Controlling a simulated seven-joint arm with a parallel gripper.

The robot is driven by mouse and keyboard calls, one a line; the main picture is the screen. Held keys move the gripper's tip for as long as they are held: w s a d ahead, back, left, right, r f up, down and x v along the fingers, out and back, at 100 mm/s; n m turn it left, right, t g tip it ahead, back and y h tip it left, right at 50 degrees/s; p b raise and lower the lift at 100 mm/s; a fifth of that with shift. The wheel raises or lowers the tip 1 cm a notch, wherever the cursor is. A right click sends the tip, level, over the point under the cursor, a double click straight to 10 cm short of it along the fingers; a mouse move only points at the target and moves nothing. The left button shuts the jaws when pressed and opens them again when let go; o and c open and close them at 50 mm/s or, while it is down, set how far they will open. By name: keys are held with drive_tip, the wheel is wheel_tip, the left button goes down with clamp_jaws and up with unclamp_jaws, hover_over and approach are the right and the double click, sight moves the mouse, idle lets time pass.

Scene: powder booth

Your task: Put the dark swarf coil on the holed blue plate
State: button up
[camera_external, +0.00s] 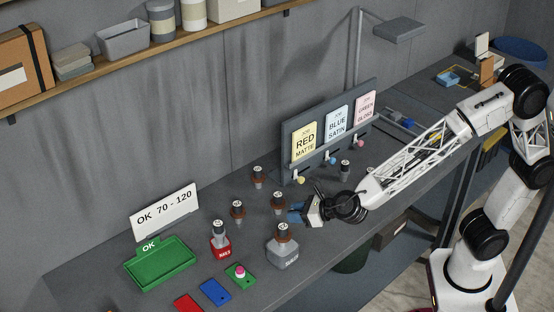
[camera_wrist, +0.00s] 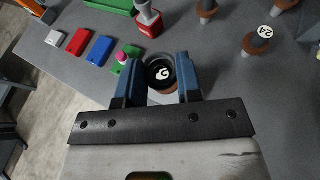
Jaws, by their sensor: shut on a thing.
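My gripper (camera_external: 296,213) is over the bench, just behind the grey pot (camera_external: 283,252). In the wrist view its two blue fingers (camera_wrist: 159,82) stand apart, shut on a dark ring-shaped thing, which I take to be the dark swarf coil (camera_wrist: 150,72). A white numbered disc shows through its middle. The coil cannot be made out in the external view. The blue plate (camera_external: 214,292) lies flat at the bench front, between a red plate (camera_external: 187,303) and a green plate (camera_external: 240,282). It also shows in the wrist view (camera_wrist: 101,48), ahead and left of my fingers.
A pink knob (camera_external: 240,270) stands on the green plate. A red pot (camera_external: 220,247) and several vials in brown holders (camera_external: 237,212) stand around my gripper. A green tray (camera_external: 160,265) and an OK sign (camera_external: 165,212) are at left. A job-card board (camera_external: 330,133) stands behind.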

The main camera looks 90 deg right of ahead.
drive_tip(key=w+a+f+n+y, duration=0.1)
drive_tip(key=w+a+f+y, duration=0.1)
drive_tip(key=w+a, duration=0.8)
drive_tip(key=f, duration=0.3)
drive_tip(key=s+a+f, duration=0.1)
drive_tip(key=f, duration=0.3)
drive_tip(key=a+f, duration=0.1)
drive_tip(key=f, duration=0.3)
drive_tip(key=shift+s, duration=0.35)
drive_tip(key=shift+n, duration=0.3)
hover_over(218, 291)
drive_tip(key=shift+s+f, duration=0.1)
drive_tip(key=shift+f, duration=0.65)
drive_tip(key=shift+f, duration=1.7)
drive_tip(key=shift+f, duration=0.2)
